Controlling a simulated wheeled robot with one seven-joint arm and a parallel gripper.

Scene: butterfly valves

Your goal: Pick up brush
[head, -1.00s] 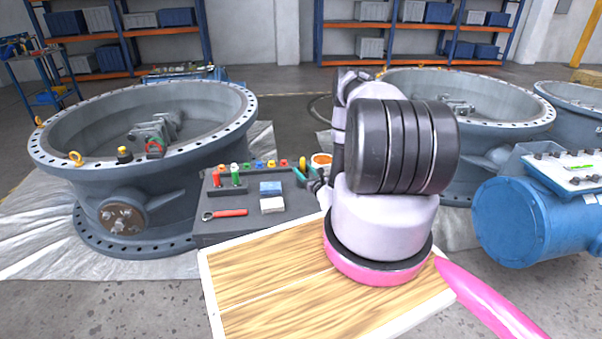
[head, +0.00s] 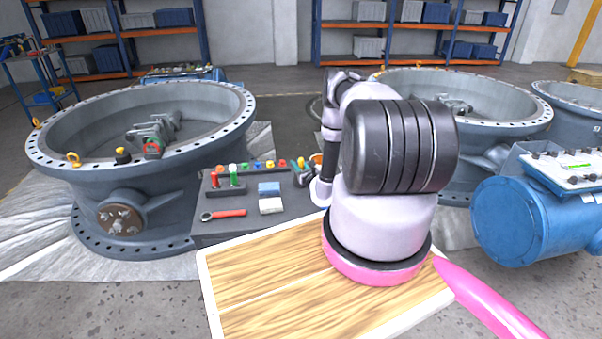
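A dark tool tray (head: 240,199) stands beyond the wooden board and holds several small tools. No item on it can be clearly made out as the brush at this size. A red-handled tool (head: 213,179) and a green-handled tool (head: 233,174) stand upright at its left. My arm reaches down over the tray's right end. My gripper (head: 303,176) is small and dark there, beside a yellow and green item, and partly merges with the tools. I cannot tell whether its fingers are open or touch anything.
A red-handled wrench (head: 224,214), a blue block (head: 269,188) and a white block (head: 271,205) lie on the tray. A large valve body (head: 150,180) stands to the left, another (head: 465,130) behind my arm. A blue motor (head: 530,222) is at right.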

